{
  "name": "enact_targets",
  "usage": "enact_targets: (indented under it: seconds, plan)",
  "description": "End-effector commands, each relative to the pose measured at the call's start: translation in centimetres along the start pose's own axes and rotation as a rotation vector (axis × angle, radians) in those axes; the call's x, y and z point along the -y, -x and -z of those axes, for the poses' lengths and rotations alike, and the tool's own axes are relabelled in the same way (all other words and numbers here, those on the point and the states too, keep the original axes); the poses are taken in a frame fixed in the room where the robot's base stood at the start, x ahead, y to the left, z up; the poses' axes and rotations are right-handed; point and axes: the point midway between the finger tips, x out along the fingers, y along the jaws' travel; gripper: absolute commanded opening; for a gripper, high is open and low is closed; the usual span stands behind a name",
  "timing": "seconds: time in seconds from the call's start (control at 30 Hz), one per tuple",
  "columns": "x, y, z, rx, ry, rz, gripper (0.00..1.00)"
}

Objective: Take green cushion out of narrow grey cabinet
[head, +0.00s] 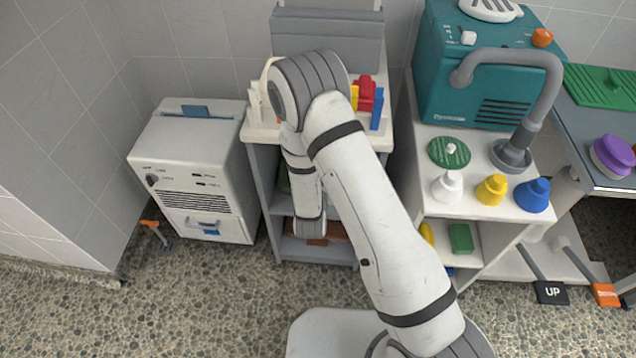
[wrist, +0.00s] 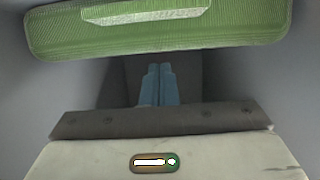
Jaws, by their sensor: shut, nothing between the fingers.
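The narrow grey cabinet (head: 265,205) stands in the middle of the head view, with my arm in front of its open front. A small green patch, apparently the green cushion (head: 284,182), shows on its upper shelf beside my arm. In the wrist view the green cushion (wrist: 160,32) spans the top, with a pale strip on it. My gripper (wrist: 158,72) shows there as two blue fingers close together, shut and empty, below the cushion in the picture. Grey walls flank it. I cannot tell if the fingers touch the cushion. In the head view my fingers are hidden.
A brown item (head: 318,238) lies on the cabinet's lower shelf. Small coloured objects stand on its top. A white machine (head: 195,165) stands to the left. A white shelf unit (head: 490,232) to the right holds another green block (head: 461,238). Open floor lies in front.

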Motion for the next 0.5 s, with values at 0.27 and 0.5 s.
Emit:
enact_targets:
  seconds: [0.27,0.5]
  plan:
    - [-0.4,-5.8,2.0,-0.002,-0.006,-0.008,0.0]
    - [-0.5,-7.1,0.9,0.001,-0.002,-0.007,0.0]
